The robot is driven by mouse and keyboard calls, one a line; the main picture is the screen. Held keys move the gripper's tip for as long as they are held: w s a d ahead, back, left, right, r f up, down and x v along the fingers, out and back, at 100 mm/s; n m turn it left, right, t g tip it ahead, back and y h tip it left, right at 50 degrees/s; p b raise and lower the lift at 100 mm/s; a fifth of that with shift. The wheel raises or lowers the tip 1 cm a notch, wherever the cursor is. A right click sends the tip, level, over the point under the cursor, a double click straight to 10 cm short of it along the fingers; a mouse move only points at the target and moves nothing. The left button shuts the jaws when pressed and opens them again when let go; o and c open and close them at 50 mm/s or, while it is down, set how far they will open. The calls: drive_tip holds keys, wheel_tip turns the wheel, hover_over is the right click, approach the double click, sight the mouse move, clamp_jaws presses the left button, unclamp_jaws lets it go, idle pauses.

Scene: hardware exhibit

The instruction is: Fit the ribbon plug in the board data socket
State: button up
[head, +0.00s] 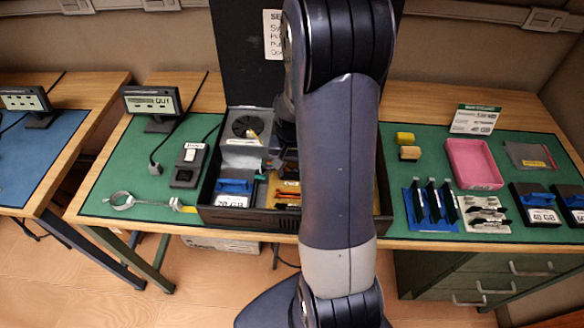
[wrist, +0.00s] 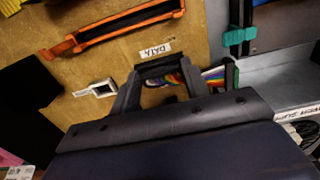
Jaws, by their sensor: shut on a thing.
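In the wrist view my gripper (wrist: 162,80) has its two fingers closed around a dark plug (wrist: 160,69) with a rainbow ribbon (wrist: 214,76) running off to the right. The plug lies right beside the DATA label (wrist: 150,51) on the tan board (wrist: 205,50). The board data socket is not clearly visible; the plug and fingers cover the area by the label. I cannot tell whether the plug is seated or just above the board. In the head view my arm hides the gripper, plug and most of the board (head: 384,196).
An orange-framed slot (wrist: 118,26) and a small white connector (wrist: 101,88) are on the board near my gripper. A teal clip (wrist: 238,36) is at the right. The open black case (head: 250,222) has walls around the board. A pink tray (head: 473,165) stands to the right.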

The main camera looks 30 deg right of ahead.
drive_tip(key=shift+f, duration=0.1)
drive_tip(key=o, duration=0.8)
drive_tip(key=shift+s+a, duration=0.1)
drive_tip(key=shift+o, duration=0.2)
drive_tip(key=shift+f, duration=0.1)
drive_tip(key=shift+c, duration=1.2)
drive_tip(key=shift+o, duration=0.7)
drive_tip(key=shift+s, duration=0.1)
drive_tip(key=shift+o, duration=0.8)
drive_tip(key=shift+r, duration=0.35)
